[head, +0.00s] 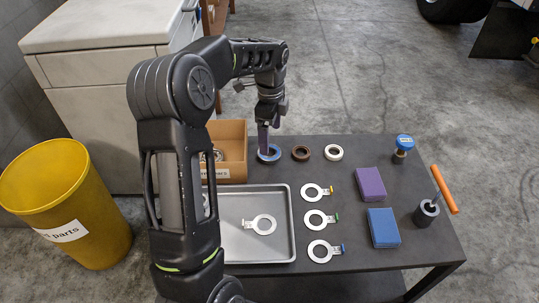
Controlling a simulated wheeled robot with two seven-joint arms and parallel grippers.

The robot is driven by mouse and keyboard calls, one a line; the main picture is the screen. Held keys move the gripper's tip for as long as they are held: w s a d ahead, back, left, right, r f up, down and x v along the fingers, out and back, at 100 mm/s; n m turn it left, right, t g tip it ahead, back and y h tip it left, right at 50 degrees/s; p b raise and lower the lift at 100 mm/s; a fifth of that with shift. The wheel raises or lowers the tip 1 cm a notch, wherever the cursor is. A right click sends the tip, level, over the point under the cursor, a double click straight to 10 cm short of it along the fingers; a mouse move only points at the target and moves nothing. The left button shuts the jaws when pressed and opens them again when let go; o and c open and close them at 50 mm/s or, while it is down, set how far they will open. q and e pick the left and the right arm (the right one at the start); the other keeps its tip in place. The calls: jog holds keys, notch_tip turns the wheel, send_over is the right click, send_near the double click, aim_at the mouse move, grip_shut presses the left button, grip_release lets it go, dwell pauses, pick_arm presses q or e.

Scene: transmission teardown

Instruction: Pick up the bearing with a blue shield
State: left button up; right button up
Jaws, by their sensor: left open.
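The bearing with a blue shield (275,158) lies at the back of the dark table, leftmost in a row of three rings. Beside it are a brown ring (301,153) and a white ring (333,153). My left gripper (266,145) points down over the blue bearing, its finger covering part of it. The gripper is open; whether it touches the bearing I cannot tell. My right gripper is not in view.
A metal tray (286,225) holds a flat ring plate (262,224). A cardboard box (233,142) stands left of the bearing. Several tagged ring plates, a purple block (370,184), a blue block (384,228), a blue-topped stamp (403,145) and an orange-handled tool (444,190) lie to the right.

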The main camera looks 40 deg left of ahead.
aim_at(269, 156)
pick_arm(q)
jog(key=shift+f, duration=0.5)
jog(key=shift+f, duration=0.1)
notch_tip(269, 156, down, 5)
jog(key=shift+s+f+b, duration=0.1)
jog(key=shift+b, duration=0.9)
jog(key=shift+c, duration=0.3)
jog(key=c, duration=1.7)
notch_tip(269, 156, up, 10)
jog(key=p, duration=0.3)
